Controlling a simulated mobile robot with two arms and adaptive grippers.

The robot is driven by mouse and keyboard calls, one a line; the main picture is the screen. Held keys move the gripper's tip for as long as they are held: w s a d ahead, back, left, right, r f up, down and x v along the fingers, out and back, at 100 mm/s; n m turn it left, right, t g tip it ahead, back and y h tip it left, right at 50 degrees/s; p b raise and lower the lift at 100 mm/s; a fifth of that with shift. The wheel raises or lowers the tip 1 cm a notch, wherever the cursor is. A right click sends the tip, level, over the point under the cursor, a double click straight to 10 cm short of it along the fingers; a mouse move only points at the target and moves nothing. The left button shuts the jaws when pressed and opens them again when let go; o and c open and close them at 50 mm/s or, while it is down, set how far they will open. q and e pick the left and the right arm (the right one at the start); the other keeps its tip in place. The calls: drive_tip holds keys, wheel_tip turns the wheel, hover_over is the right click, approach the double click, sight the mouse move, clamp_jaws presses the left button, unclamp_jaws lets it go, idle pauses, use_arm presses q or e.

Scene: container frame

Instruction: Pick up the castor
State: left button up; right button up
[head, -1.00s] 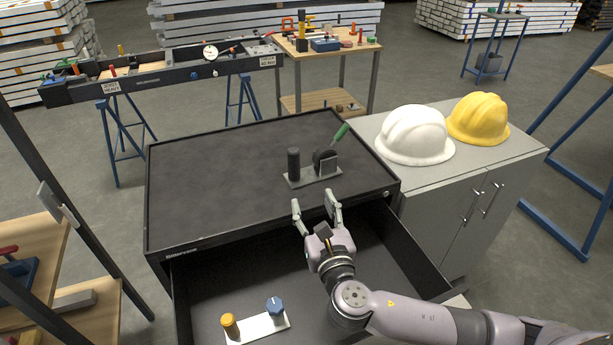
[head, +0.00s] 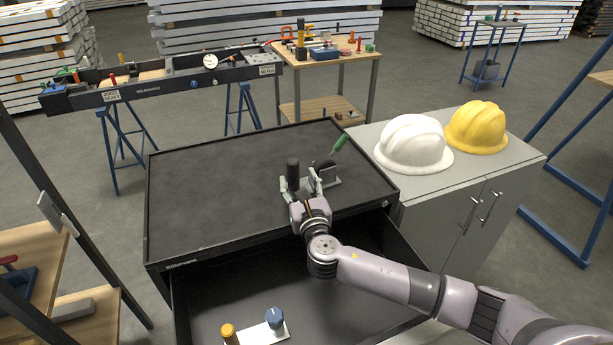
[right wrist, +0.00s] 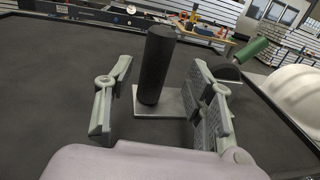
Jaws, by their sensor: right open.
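A black upright cylinder (head: 293,172) stands on a light grey plate (head: 333,183) on the dark cabinet top. Beside it on the same plate is a dark rounded, wheel-like part (head: 323,165) in a grey bracket, which looks like the castor; my right finger partly hides it. My right gripper (head: 300,186) is open at the near side of the plate. In the right wrist view the cylinder (right wrist: 158,65) shows between and beyond the open fingers, and the wheel-like part (right wrist: 226,72) shows behind the right finger. I cannot tell whether anything touches. My left gripper is out of view.
A green-handled tool (head: 339,143) leans up beside the wheel-like part. The open drawer (head: 215,300) below holds a white plate with a yellow knob (head: 228,332) and a blue knob (head: 275,317). White (head: 413,143) and yellow (head: 477,127) helmets sit at the right. The cabinet top's left is clear.

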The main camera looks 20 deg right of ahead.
sight(295, 174)
drive_tip(key=w, duration=0.4)
drive_tip(key=shift+w+r+p, duration=0.2)
drive_tip(key=shift+w+p, duration=0.2)
drive_tip(key=shift+s, duration=0.1)
drive_tip(key=shift+c, duration=0.5)
clamp_jaws()
drive_tip(key=shift+r, duration=0.15)
